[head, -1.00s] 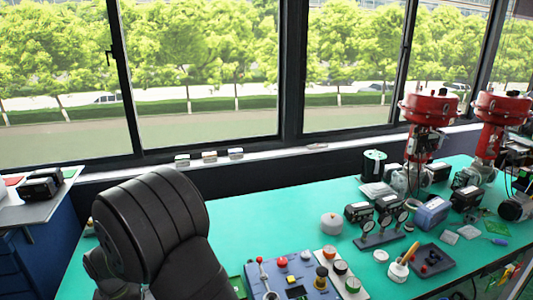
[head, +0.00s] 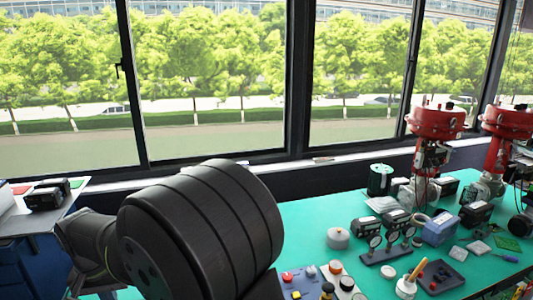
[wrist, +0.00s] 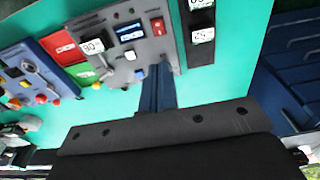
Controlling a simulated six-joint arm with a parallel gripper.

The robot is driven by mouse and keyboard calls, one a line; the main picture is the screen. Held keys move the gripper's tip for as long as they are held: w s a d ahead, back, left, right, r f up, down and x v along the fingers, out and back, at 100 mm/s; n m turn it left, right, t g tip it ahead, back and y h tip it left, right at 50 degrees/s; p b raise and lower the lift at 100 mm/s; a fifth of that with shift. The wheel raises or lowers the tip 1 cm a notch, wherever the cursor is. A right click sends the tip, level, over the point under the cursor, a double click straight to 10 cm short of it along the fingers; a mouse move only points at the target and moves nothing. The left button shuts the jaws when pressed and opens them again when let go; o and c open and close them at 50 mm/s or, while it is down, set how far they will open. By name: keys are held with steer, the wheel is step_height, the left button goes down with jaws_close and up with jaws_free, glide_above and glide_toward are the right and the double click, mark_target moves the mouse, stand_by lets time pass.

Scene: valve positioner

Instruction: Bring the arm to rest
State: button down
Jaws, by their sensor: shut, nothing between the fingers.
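My arm's large black link (head: 200,235) fills the lower left middle of the head view, over the green bench (head: 315,275). In the wrist view, my gripper (wrist: 157,72) shows as two narrow dark blue fingers pressed together, with nothing between them. The fingers appear in front of the lower edge of a grey control panel (wrist: 140,52) with a red switch and small displays. I cannot tell whether they touch it. The gripper does not show in the head view.
A blue control box (wrist: 28,78) and red and green blocks lie beside the panel in the wrist view. Red-topped valves (head: 435,122), gauges and small devices crowd the bench's right side. A side table (head: 18,225) stands at left, windows behind.

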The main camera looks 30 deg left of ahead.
steer(key=shift+s+d+r, duration=0.2)
steer(key=shift+d+r, duration=0.05)
steer(key=shift+r, duration=0.6)
steer(key=shift+s+d+r, duration=0.15)
steer(key=shift+d+r, duration=0.15)
steer(key=shift+r, duration=0.5)
steer(key=shift+s+d+r, duration=0.2)
steer(key=shift+d+r, duration=0.05)
steer(key=shift+r, duration=0.6)
steer(key=c, duration=2.2)
jaws_free()
steer(key=c, duration=0.7)
jaws_free()
steer(key=o, duration=0.3)
steer(key=shift+w+f, duration=0.1)
steer(key=shift+w, duration=0.05)
steer(key=o, duration=0.4)
steer(key=w+a+f+m+g+y, duration=0.1)
steer(key=w+a+f+m+g, duration=0.1)
steer(key=w+m, duration=0.6)
steer(key=shift+w+a+f+m, duration=0.3)
steer(key=shift+f+m, duration=0.3)
steer(key=shift+m, duration=0.4)
steer(key=w+a+f+m+g+y, duration=0.1)
steer(key=w+f+m+g+y, duration=0.1)
steer(key=w+m, duration=0.55)
steer(key=x, duration=0.9)
steer(key=shift+s+f, duration=0.2)
steer(key=shift+f, duration=0.15)
